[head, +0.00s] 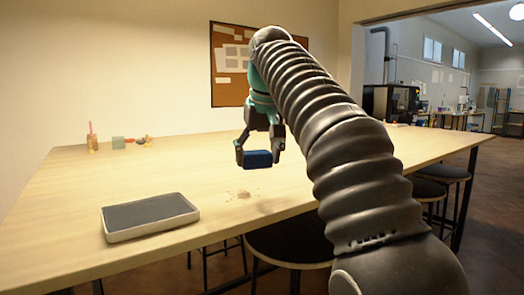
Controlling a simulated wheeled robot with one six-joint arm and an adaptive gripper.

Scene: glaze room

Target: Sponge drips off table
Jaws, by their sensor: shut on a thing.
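My gripper (259,155) is shut on a blue sponge (258,159), held above the table. The table (120,177) has a pale wood top. A small patch of brownish drips (243,194) lies on it near the front edge, below and a little left of the sponge. The sponge looks apart from the tabletop. My arm covers part of the table's right half.
A grey tray with a pale rim (192,215) sits at the table's front left. Dark stools (290,243) stand along the front edge. The middle left of the tabletop is clear.

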